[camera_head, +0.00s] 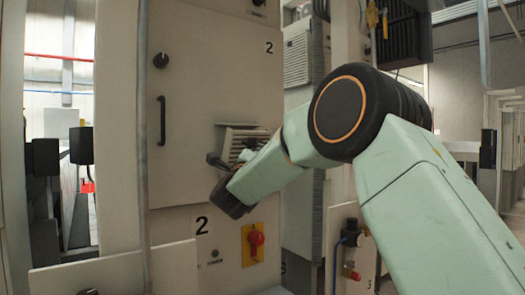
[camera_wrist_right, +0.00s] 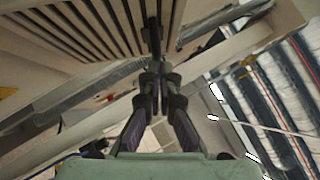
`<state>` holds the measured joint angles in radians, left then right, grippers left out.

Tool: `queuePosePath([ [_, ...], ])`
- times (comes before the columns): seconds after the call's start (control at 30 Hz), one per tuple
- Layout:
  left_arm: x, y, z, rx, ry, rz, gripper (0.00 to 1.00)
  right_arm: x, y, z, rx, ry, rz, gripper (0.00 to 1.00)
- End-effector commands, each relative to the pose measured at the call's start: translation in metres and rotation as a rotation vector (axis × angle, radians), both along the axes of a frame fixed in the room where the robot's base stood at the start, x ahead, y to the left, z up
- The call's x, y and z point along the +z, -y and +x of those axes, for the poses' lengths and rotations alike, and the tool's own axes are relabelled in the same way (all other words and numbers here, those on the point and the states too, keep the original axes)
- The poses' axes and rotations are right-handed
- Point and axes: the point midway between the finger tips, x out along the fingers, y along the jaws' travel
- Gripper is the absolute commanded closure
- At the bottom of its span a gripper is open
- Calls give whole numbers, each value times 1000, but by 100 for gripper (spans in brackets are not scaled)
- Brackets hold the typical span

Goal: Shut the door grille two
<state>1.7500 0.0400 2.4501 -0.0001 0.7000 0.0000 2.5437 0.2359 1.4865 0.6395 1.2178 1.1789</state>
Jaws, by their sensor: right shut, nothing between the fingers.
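The cabinet door (camera_head: 215,90) marked "2" is a large beige panel with a black bar handle on its left side. A slatted grille (camera_head: 236,141) is set low on its right side, partly hidden by my right arm. In the wrist view the grille's slats (camera_wrist_right: 100,30) fill the upper left. My right gripper (camera_wrist_right: 154,35) is shut and empty, its fingertips in front of the slats. I cannot tell whether they touch. In the head view my right arm reaches in from the right to the grille. Whether the door is fully flush is unclear. My left gripper is out of view.
Below the door, a red knob on a yellow plate (camera_head: 254,243) sits near a second "2" label. Low beige panels (camera_head: 90,274) stand in front at the lower left. Another cabinet with a louvred panel (camera_head: 298,55) stands behind to the right.

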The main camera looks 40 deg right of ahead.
Motion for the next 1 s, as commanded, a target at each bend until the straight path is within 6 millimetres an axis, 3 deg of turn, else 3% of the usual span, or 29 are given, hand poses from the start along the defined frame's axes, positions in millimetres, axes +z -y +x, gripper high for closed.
queuePosePath([
  [0.03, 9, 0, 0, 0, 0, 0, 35, 8, 0, 2, 0, -20, 1, 100],
  [0.4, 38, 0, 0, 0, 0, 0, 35, 23, 1, 19, 2, -200, 7, 100],
  [1.0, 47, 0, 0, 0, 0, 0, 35, 30, 1, 30, 1, -240, 8, 100],
])
